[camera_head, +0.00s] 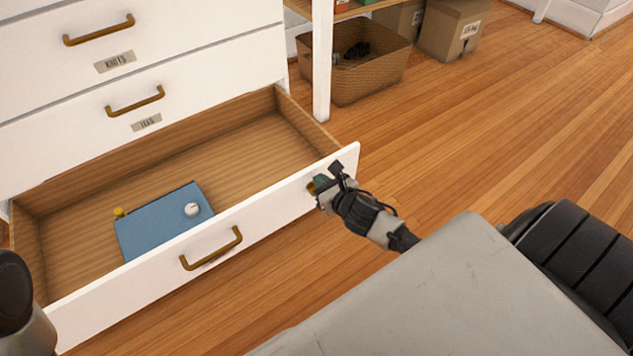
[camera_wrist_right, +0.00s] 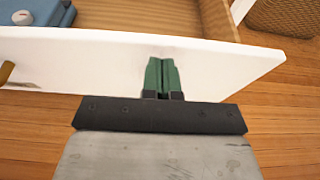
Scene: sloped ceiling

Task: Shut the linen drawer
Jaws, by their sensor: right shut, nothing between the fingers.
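My left gripper is out of view.
Inside the drawer lie a blue flat item (camera_head: 155,225), a small white round thing (camera_head: 192,209) and a small yellow thing (camera_head: 119,212). Two drawers above are shut. A wicker basket (camera_head: 372,78) and cardboard boxes (camera_head: 452,30) stand behind right. Wood floor to the right is clear.

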